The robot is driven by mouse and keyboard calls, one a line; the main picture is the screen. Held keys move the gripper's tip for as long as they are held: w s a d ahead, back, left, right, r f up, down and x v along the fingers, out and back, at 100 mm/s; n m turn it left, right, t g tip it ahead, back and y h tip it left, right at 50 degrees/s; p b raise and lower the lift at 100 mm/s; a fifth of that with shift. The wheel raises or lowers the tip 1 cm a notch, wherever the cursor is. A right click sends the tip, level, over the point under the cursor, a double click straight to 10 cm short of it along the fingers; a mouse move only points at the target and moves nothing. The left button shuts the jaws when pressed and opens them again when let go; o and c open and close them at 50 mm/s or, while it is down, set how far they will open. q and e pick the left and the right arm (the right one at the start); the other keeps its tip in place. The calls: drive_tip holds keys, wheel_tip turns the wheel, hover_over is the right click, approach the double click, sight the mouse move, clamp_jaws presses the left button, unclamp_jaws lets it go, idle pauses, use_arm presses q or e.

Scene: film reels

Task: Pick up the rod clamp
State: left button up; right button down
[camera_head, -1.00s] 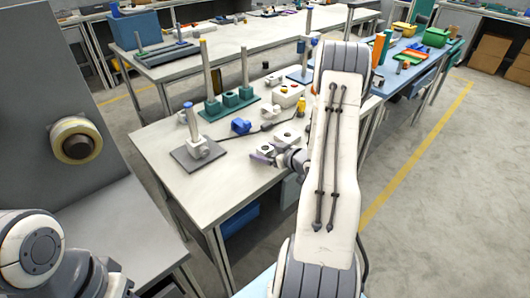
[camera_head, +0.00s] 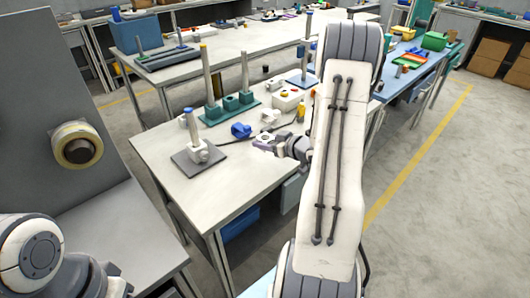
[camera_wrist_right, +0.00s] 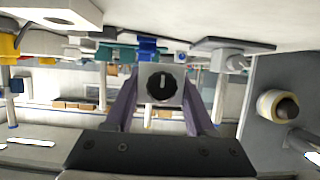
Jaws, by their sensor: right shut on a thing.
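The rod clamp (camera_wrist_right: 161,83), a pale grey block with a round dark knob, is between the two fingers of my right gripper (camera_wrist_right: 160,105) in the right wrist view. The fingers are shut on its sides. In the head view the clamp (camera_head: 264,139) is small, at the tip of my right gripper (camera_head: 270,143), over the right part of the near white table (camera_head: 240,178). The exact gap between clamp and tabletop cannot be told. My left gripper is not in view; only part of the left arm shows at the lower left.
A grey base (camera_head: 185,163) with a blue-capped post stands left of the gripper. A blue block (camera_head: 240,130) is just behind it. A green base (camera_head: 225,112) with two posts and a white box (camera_head: 287,99) stand further back. The table's front left is clear.

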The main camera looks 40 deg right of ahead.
wheel_tip(320, 180, up, 22)
drive_tip(key=p, duration=0.4)
drive_tip(key=shift+f, duration=0.1)
idle(0.4)
